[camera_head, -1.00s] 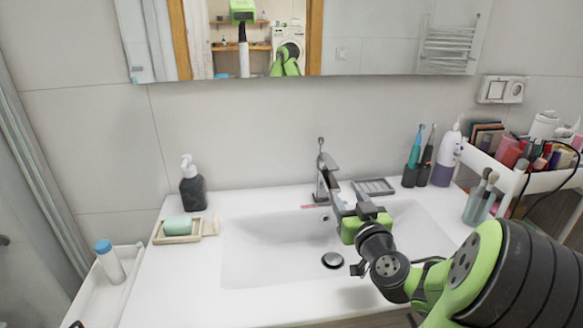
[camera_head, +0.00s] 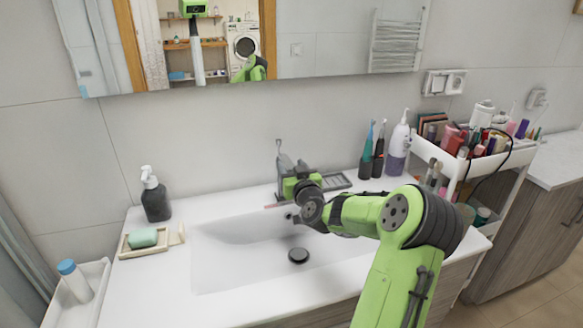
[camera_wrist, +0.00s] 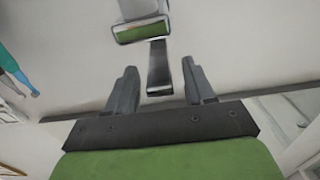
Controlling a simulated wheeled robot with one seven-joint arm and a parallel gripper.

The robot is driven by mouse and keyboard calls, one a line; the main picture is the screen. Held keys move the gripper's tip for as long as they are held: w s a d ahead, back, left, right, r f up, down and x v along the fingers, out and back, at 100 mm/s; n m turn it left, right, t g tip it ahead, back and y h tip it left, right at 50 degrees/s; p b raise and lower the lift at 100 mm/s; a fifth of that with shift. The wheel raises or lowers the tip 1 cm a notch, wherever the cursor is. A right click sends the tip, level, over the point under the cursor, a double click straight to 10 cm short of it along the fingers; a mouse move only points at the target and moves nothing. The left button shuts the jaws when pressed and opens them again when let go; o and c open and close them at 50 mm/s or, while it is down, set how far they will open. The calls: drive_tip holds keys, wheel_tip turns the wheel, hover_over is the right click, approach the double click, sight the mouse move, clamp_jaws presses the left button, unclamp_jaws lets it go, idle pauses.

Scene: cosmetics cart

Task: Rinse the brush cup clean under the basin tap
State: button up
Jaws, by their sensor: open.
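The basin tap (camera_head: 283,161) stands at the back rim of the white basin (camera_head: 235,250), partly hidden by my gripper (camera_head: 290,178). My gripper is open and empty, right in front of the tap. In the wrist view, the grey metal tap (camera_wrist: 159,68) shows between and beyond the two spread fingers of my gripper (camera_wrist: 160,85); I cannot tell whether they touch it. The brush cup (camera_head: 440,186), with brushes sticking up, is at the counter's right end beside the cart, largely hidden behind my arm. No running water is visible.
A soap dish (camera_head: 130,252), a dark soap bottle (camera_head: 156,205) and a blue-capped bottle (camera_head: 76,282) are at left. Electric toothbrushes (camera_head: 367,165), a white-purple bottle (camera_head: 398,150) and a grey tray (camera_head: 335,182) stand behind the basin. A loaded cart (camera_head: 452,165) is at right. The basin is empty.

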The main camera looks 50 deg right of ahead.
drive_tip(key=shift+w+d, duration=0.2)
drive_tip(key=c, duration=0.6)
clamp_jaws()
